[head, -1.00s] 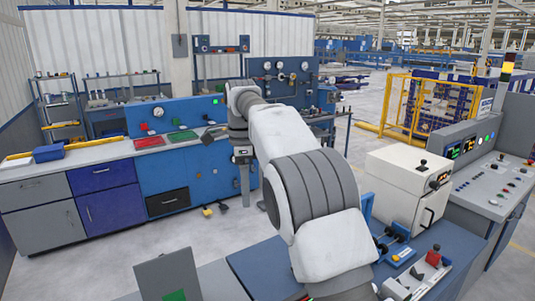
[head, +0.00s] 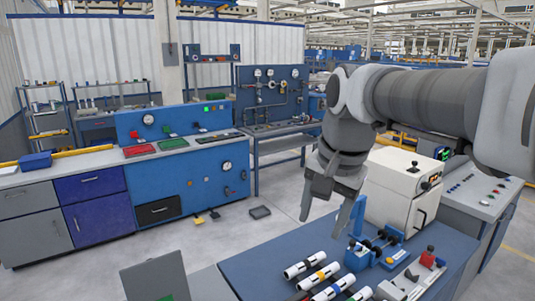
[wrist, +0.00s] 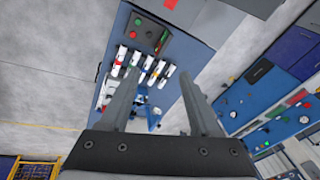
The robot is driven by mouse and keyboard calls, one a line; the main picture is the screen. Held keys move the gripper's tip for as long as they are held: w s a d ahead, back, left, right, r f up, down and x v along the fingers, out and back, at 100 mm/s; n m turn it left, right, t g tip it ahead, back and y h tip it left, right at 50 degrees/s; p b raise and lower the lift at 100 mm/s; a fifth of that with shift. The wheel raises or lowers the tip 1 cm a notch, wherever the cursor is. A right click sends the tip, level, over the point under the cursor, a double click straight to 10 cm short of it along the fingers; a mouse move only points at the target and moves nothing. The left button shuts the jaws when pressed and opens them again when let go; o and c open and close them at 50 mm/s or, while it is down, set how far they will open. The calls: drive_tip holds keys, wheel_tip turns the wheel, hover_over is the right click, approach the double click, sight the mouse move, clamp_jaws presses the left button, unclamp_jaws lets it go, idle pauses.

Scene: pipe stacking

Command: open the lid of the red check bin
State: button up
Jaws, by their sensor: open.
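My gripper (head: 326,222) points down, open and empty, in the air above the front blue workbench. Its two spread fingers show in the wrist view (wrist: 163,82). I cannot tell for certain which thing is the red check bin. A flat red tray (head: 140,150) lies on the far blue bench, left of a green tray (head: 173,144), well away from my gripper. The wrist view shows a dark box (wrist: 143,24) with red and green spots beyond the fingers.
Several white pipes with coloured bands (head: 320,275) lie on the front workbench (head: 245,272). A blue fixture (head: 372,247) and a white machine (head: 396,188) stand to their right. Small yellow and dark pieces (head: 205,216) lie on the floor. The floor between the benches is mostly clear.

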drive_tip(key=s+d+f+n+t+b, duration=0.1)
drive_tip(key=s+d+f+n, duration=0.1)
drive_tip(key=s+f+n, duration=0.4)
drive_tip(key=s+d+f+n+t+b, duration=0.1)
drive_tip(key=s+d+f+t, duration=0.15)
drive_tip(key=s+f, duration=0.4)
drive_tip(key=w+a+f+n+g+b, duration=0.3)
drive_tip(key=w+a+f+n, duration=0.25)
drive_tip(key=f, duration=0.25)
drive_tip(key=w+a+f+n+g+b, duration=0.2)
drive_tip(key=w+a+f+n+g, duration=0.3)
drive_tip(key=f, duration=0.3)
drive_tip(key=shift+t+h, duration=0.4)
drive_tip(key=shift+t, duration=0.35)
drive_tip(key=f+b, duration=0.1)
drive_tip(key=f, duration=0.5)
drive_tip(key=f+b, duration=0.1)
drive_tip(key=f, duration=0.5)
drive_tip(key=a+f+b, duration=0.1)
drive_tip(key=f, duration=0.4)
drive_tip(key=shift+s+f, duration=0.35)
drive_tip(key=shift+f, duration=0.05)
drive_tip(key=shift+a, duration=0.1)
clamp_jaws()
